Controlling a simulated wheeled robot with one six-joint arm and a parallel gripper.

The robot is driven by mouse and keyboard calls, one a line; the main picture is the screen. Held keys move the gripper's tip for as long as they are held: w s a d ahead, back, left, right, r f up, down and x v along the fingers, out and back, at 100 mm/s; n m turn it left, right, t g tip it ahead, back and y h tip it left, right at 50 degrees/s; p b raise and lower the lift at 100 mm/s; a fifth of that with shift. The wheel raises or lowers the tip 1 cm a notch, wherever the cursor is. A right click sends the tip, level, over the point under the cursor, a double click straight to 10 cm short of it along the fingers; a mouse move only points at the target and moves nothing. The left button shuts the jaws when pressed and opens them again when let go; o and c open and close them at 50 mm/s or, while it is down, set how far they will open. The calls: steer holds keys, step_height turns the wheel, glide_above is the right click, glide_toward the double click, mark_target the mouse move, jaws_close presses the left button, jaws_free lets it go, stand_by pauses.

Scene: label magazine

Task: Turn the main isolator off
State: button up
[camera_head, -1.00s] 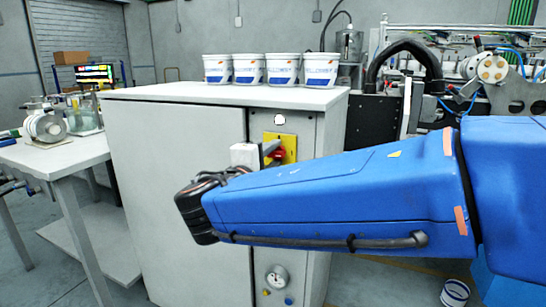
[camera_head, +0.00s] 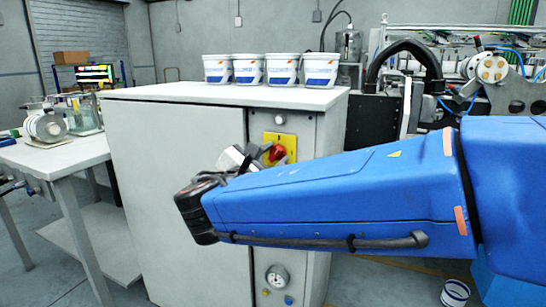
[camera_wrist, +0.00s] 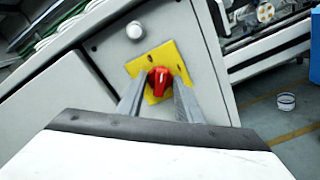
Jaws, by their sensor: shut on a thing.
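The main isolator is a red rotary handle (camera_head: 277,153) on a yellow plate (camera_head: 290,146), on the front of a grey cabinet. In the wrist view, the red handle (camera_wrist: 160,78) sits between the two grey fingers of my gripper (camera_wrist: 160,88), with the yellow plate (camera_wrist: 177,60) behind it. My gripper (camera_head: 262,153) is shut on the handle and is turned at a slant. My blue arm hides the cabinet front below the plate. The handle's off mark cannot be read.
A white round lamp or button (camera_head: 280,119) is above the plate. Several white tubs stand on the cabinet top (camera_head: 180,93). A gauge (camera_head: 277,276) is low on the cabinet. A side table (camera_head: 60,158) stands at left, and a small bucket (camera_head: 454,292) is on the floor at right.

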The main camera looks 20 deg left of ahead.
steer(key=n, duration=0.7)
steer(key=shift+f, duration=0.1)
stand_by(0.5)
steer(key=o, duration=1.1)
steer(key=s, duration=0.5)
steer(key=s+a, duration=0.1)
steer(key=s, duration=1.1)
steer(key=shift+s+a, duration=0.2)
steer(key=shift+s, duration=0.05)
